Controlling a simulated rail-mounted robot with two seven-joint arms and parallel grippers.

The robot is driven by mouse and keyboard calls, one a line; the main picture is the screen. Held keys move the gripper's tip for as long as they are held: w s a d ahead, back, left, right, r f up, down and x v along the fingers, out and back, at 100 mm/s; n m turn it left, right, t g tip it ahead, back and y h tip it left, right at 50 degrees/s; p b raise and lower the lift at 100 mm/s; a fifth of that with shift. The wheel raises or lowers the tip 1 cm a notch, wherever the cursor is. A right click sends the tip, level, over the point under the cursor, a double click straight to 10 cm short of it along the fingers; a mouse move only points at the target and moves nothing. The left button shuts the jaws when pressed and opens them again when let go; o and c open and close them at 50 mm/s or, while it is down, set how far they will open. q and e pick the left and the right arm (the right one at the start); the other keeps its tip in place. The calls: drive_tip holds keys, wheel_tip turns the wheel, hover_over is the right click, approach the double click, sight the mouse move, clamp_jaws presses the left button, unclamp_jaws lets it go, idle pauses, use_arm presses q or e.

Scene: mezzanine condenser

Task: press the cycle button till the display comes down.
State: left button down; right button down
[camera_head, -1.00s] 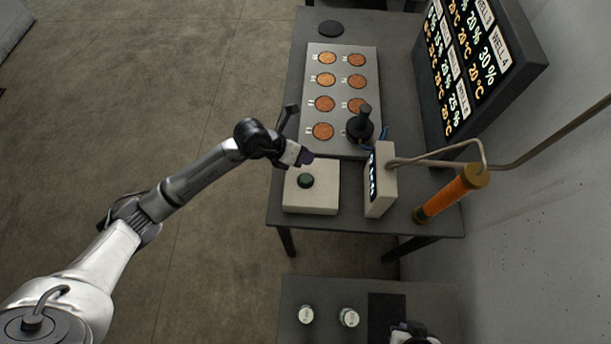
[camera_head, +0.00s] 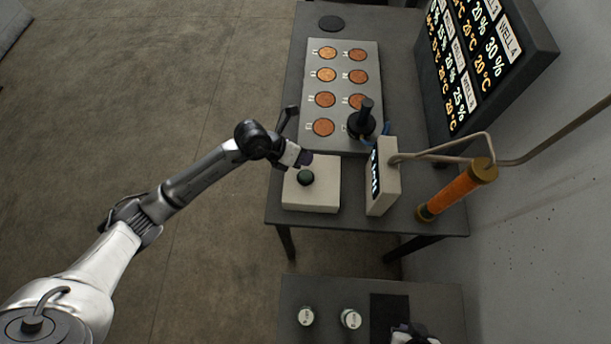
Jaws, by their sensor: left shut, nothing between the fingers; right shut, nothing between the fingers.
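The cycle button (camera_head: 305,178) is a dark green round cap on a cream box (camera_head: 318,197) at the near left corner of the table. My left gripper (camera_head: 306,158) is shut and empty, just beyond the button and apart from it in the picture; its height above the box is hard to judge. A small display (camera_head: 376,176) with lit digits, too small to read, is on the side of a white box (camera_head: 388,186) right of the button. My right gripper (camera_head: 412,336) shows only partly at the bottom edge, over the lower table.
A tray (camera_head: 341,55) with several copper discs lies behind the button, with a black-handled device (camera_head: 364,120) on its near right corner. An orange cylinder (camera_head: 458,188) stands at right. A big screen (camera_head: 478,62) lists wells. The lower table (camera_head: 330,290) holds two small jars.

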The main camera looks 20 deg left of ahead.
sight(304, 173)
use_arm(q)
wheel_tip(304, 173, down, 4)
drive_tip(key=shift+r+b, duration=0.1)
drive_tip(key=shift+b, duration=1.15)
drive_tip(key=shift+f+b, duration=0.4)
drive_tip(key=shift+f, duration=0.4)
drive_tip(key=shift+f, duration=0.1)
drive_tip(key=shift+f, duration=0.1)
drive_tip(key=shift+f, duration=0.2)
idle(0.5)
